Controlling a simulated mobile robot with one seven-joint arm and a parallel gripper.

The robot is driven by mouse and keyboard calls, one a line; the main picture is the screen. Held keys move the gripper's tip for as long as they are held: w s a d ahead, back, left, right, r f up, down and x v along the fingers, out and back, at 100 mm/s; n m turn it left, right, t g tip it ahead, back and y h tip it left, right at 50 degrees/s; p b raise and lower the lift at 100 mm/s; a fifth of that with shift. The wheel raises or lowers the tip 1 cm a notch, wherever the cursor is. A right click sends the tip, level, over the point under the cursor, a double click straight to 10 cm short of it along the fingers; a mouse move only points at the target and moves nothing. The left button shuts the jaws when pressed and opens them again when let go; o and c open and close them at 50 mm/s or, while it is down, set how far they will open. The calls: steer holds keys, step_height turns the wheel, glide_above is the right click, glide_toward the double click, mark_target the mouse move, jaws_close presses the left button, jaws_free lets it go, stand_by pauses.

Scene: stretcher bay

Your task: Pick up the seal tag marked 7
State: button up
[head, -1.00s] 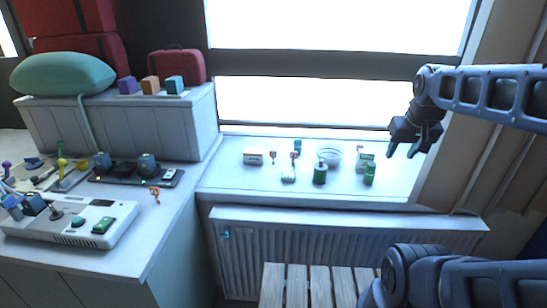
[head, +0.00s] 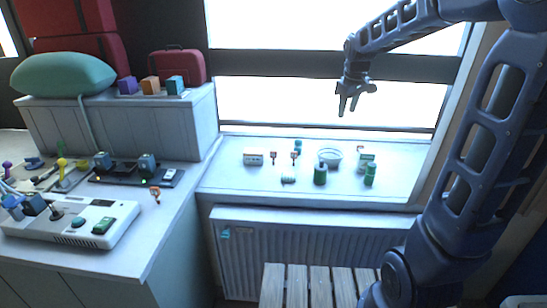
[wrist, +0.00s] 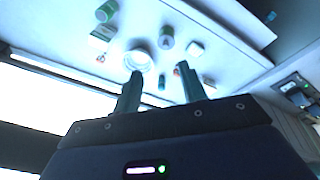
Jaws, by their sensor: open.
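Several small orange-red tags that look like seal tags show in the head view. Two stand on the window sill, a left tag (head: 274,157) and a right tag (head: 294,156). A third tag (head: 155,194) lies at the edge of the left counter. Their numbers are too small to read, so I cannot tell which is 7. My gripper (head: 354,103) is open and empty, raised in front of the window above the sill. In the wrist view, the sill lies beyond my open fingers (wrist: 161,90), and a reddish tag (wrist: 178,71) shows between them.
The sill (head: 225,178) also holds a white bowl (head: 330,155), a green bottle (head: 320,174), a green can (head: 369,175) and small boxes (head: 253,158). A radiator (head: 290,245) and a slatted bench (head: 320,285) are below. The left counter carries a white device (head: 75,225).

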steer(key=w+a+f+n, duration=0.3)
steer(key=w+a+f, duration=0.1)
steer(key=w+a, duration=0.4)
steer(key=n+g, duration=0.3)
steer(key=n, duration=0.4)
glide_above(273, 157)
step_height(273, 157, down, 20)
steer(key=shift+w+r, duration=0.15)
steer(key=shift+a+f, duration=0.3)
steer(key=shift+f, duration=0.2)
step_height(273, 157, down, 5)
steer(key=shift+r, duration=0.1)
steer(key=shift+w+d+f, duration=0.15)
steer(key=shift+d+f, duration=0.05)
steer(key=shift+f, duration=1.25)
steer(key=shift+w+d+f, duration=0.15)
steer(key=shift+f, duration=1.25)
jaws_close()
